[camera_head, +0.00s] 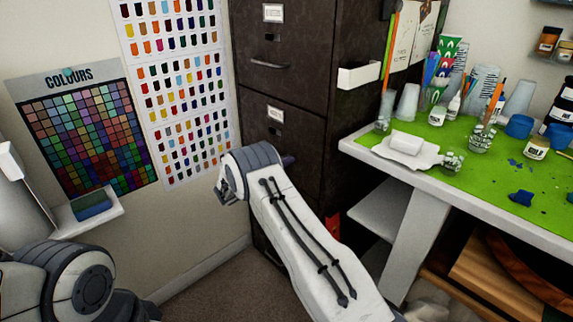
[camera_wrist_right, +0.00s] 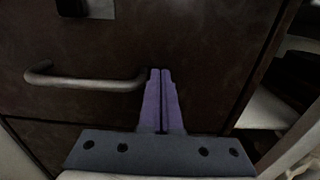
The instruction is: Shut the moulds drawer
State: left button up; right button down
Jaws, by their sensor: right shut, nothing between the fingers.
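A dark brown metal cabinet with stacked drawers stands at the back middle of the head view. Its upper drawer (camera_head: 282,50) has a label and a bar handle and looks flush. The drawer below (camera_head: 262,128) carries a label (camera_head: 276,114), too small to read, and is partly hidden by my right arm. I cannot tell which is the moulds drawer. My right gripper (camera_head: 290,160) is shut and empty. In the right wrist view, its purple fingertips (camera_wrist_right: 159,72) are at a dark drawer front (camera_wrist_right: 200,45), just right of its bar handle (camera_wrist_right: 85,80). Contact is unclear.
A white-edged table (camera_head: 440,184) with a green mat, cups and jars stands to the right of the cabinet. A white ledge (camera_head: 100,218) with a blue-green block is at the left. A patch of carpet (camera_head: 210,285) is clear below the cabinet.

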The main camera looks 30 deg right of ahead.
jog(key=shift+d+r, duration=0.15)
jog(key=shift+d, duration=0.2)
jog(key=shift+a, duration=0.1)
jog(key=v, duration=1.4)
jog(key=shift+a+p, duration=0.3)
jog(key=shift+p, duration=0.05)
jog(key=s+a+r+m+g+y, duration=0.1)
jog(key=s+a+r+m+y, duration=0.35)
jog(key=s, duration=0.95)
jog(key=s+a+r+m+g+y, duration=0.15)
jog(key=s+a+m+y, duration=0.35)
jog(key=s+a+y, duration=0.65)
jog(key=s+a+r+m+g+y, duration=0.25)
jog(key=s+a+m, duration=0.2)
jog(key=s, duration=1.15)
notch_tip(320, 180, up, 18)
jog(key=p, duration=1.9)
jog(key=shift+a+n+t, duration=0.25)
jog(key=shift+n+t, duration=0.05)
jog(key=shift+w, duration=0.1)
